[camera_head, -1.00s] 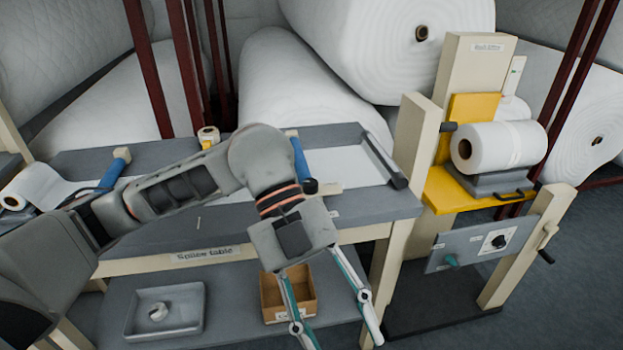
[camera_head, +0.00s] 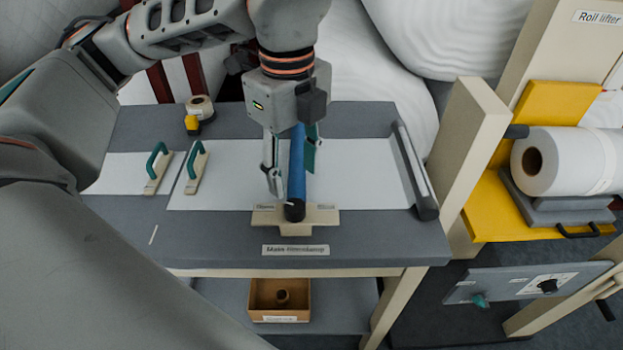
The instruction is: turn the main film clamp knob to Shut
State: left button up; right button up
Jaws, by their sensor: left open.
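The main film clamp knob shows as a blue bar (camera_head: 297,170) with a dark rounded end. It sits on a pale wooden block (camera_head: 295,226) at the front of the splice table, above a label (camera_head: 295,249) that is hard to read. Small labels flank the bar's near end; their words are too small to read. The bar points roughly away from me. My left gripper (camera_head: 292,178) is open and points down over the bar, one finger on each side of it. I cannot tell whether either finger touches it. My right gripper is not in view.
White film (camera_head: 350,175) lies across the grey splice table (camera_head: 220,235). Two teal-handled pieces (camera_head: 197,167) and a tape roll (camera_head: 200,107) are to the left. A dark bar (camera_head: 414,172) bounds the right. The roll lifter (camera_head: 548,60) stands further right. A cardboard box (camera_head: 280,298) sits below.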

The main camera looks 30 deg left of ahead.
aim_at(295, 205)
pick_arm(q)
jog(key=shift+s+f, duration=0.2)
jog(key=shift+f, duration=3.65)
jog(key=c, duration=1.1)
